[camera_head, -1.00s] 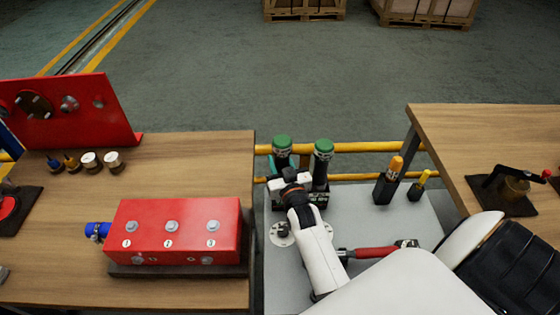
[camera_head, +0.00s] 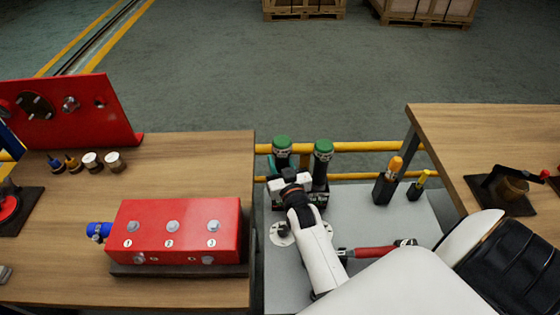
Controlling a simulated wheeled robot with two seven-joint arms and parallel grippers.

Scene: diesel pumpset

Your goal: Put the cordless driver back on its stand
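Two upright dark tools with green round tops stand side by side at the back of the grey cart top: a left one (camera_head: 282,147) with a teal part low on its side, and a right one (camera_head: 323,152). I cannot tell for certain which is the cordless driver. A dark base (camera_head: 318,197) shows below them, partly hidden by my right arm. My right gripper (camera_head: 289,178) is directly in front of the left tool's lower part. Its fingers are small and overlap the dark shapes, so its opening and any contact are unclear. My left gripper is out of view.
A red block (camera_head: 175,232) lies on the left bench (camera_head: 190,150). Another wooden bench (camera_head: 480,125) stands right.

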